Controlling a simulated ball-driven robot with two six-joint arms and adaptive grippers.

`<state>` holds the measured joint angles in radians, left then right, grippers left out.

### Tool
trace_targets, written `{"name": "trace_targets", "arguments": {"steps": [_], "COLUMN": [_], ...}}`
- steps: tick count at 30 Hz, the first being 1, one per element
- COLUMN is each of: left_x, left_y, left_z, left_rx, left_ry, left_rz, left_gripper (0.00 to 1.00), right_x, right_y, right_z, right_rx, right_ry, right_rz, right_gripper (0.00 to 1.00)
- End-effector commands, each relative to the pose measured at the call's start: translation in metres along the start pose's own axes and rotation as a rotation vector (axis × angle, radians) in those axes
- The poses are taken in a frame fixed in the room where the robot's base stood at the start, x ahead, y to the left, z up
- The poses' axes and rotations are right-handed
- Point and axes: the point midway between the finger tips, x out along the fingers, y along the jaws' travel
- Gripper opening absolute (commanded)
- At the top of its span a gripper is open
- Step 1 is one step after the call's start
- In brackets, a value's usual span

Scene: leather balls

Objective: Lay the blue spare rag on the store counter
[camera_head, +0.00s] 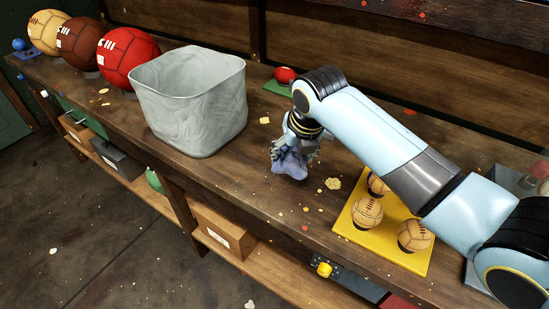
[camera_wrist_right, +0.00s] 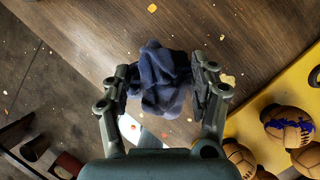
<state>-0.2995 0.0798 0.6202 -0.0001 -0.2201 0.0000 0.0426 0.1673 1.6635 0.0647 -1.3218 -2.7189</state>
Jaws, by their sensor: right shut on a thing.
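The blue rag (camera_head: 290,165) is a crumpled bundle over the wooden counter (camera_head: 250,183), to the right of the grey bin. My right gripper (camera_head: 291,152) is shut on it from above. In the right wrist view the rag (camera_wrist_right: 160,78) is bunched between the two fingers of the gripper (camera_wrist_right: 162,85), with the counter's wood (camera_wrist_right: 225,25) behind it. I cannot tell whether the rag's lower edge touches the counter. My left gripper is not in either view.
A grey bin (camera_head: 190,105) stands left of my right gripper. A yellow tray (camera_head: 365,240) with several tan balls lies right of it. A red ball (camera_head: 285,75) sits on a green mat behind. Large balls (camera_head: 128,57) line the far left. Yellowish scraps dot the counter.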

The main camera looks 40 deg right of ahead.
Motion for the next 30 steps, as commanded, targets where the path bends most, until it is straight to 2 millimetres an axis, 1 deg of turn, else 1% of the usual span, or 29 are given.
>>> {"name": "trace_targets", "arguments": {"steps": [1, 3, 7, 10, 16, 19, 27, 28, 30], "left_x": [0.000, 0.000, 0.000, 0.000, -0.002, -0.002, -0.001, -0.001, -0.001], "left_y": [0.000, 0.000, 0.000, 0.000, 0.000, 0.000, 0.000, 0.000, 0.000], "left_z": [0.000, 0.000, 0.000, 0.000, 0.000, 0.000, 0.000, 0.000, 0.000], "left_rx": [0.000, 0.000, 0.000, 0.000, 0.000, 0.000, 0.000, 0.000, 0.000], "left_ry": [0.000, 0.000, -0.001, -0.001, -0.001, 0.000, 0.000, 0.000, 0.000], "left_rz": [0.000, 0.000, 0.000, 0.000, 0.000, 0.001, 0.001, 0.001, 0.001], "left_gripper": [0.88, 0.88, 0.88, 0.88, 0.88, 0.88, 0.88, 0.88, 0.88], "right_x": [0.009, 0.020, 0.031, 0.039, 0.065, 0.070, 0.071, 0.072, 0.071], "right_y": [0.008, 0.016, 0.024, 0.025, 0.022, 0.022, 0.022, 0.022, 0.022], "right_z": [0.005, 0.011, 0.015, 0.014, 0.003, 0.001, 0.000, 0.000, 0.000], "right_rx": [0.002, 0.001, 0.000, -0.001, -0.001, -0.001, -0.001, -0.001, -0.001], "right_ry": [0.001, 0.000, 0.000, 0.002, 0.001, 0.000, 0.000, 0.000, 0.000], "right_rz": [0.001, 0.000, 0.000, -0.002, -0.002, -0.002, -0.001, -0.001, -0.001], "right_gripper": [0.29, 0.29, 0.29, 0.29, 0.29, 0.29, 0.29, 0.62, 0.71]}}
